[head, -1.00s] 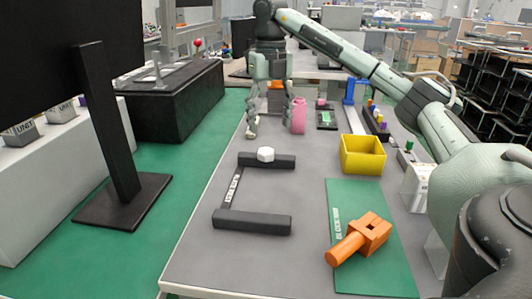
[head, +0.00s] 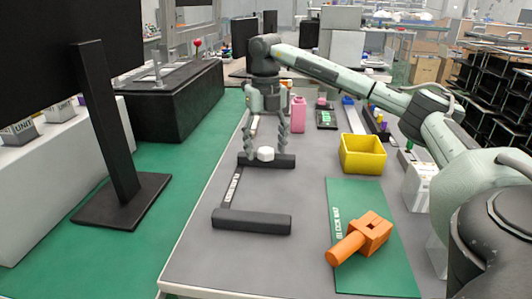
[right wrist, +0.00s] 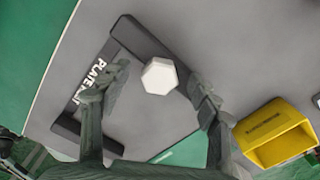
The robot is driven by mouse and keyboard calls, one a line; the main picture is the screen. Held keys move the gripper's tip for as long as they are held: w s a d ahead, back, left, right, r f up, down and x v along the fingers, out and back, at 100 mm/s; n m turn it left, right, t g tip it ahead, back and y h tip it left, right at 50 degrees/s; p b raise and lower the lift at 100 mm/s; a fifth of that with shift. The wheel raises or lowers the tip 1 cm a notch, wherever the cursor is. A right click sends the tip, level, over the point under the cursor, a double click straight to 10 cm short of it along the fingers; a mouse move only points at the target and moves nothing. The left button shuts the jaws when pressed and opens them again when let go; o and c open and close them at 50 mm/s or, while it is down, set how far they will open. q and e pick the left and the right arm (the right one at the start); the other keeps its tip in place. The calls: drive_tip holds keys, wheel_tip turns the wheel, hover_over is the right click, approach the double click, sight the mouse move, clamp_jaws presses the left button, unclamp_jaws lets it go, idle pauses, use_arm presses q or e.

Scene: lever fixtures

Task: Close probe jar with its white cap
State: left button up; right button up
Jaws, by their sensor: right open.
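The white cap (head: 266,154) is a small faceted piece on the far black bar of a dark frame on the table. In the right wrist view, the cap (right wrist: 159,77) lies between the spread fingers. My right gripper (head: 266,147) points down over the cap, open, one finger on each side. I cannot tell if the fingers touch it. A pink upright container (head: 298,115) stands behind and to the right of the gripper; I cannot tell for sure if it is the probe jar. My left gripper is not in view.
A yellow bin (head: 362,155) stands right of the cap. An orange clamp-like part (head: 362,238) lies on a green mat (head: 375,278). A second black bar (head: 252,221) lies in front. Bare grey table surrounds the frame.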

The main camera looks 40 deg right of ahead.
sight(266, 150)
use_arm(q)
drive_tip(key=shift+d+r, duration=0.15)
use_arm(e)
drive_tip(key=c, duration=0.8)
drive_tip(key=shift+c, duration=0.2)
drive_tip(key=shift+r, duration=0.5)
wheel_tip(266, 150, up, 4)
drive_tip(key=shift+s+f, duration=0.15)
drive_tip(key=shift+f, duration=0.1)
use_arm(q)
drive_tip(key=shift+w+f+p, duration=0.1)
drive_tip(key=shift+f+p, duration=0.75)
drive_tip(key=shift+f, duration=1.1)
use_arm(e)
drive_tip(key=s+a+r, duration=0.3)
drive_tip(key=s+r, duration=0.3)
drive_tip(key=s, duration=0.5)
drive_tip(key=shift+r, duration=0.3)
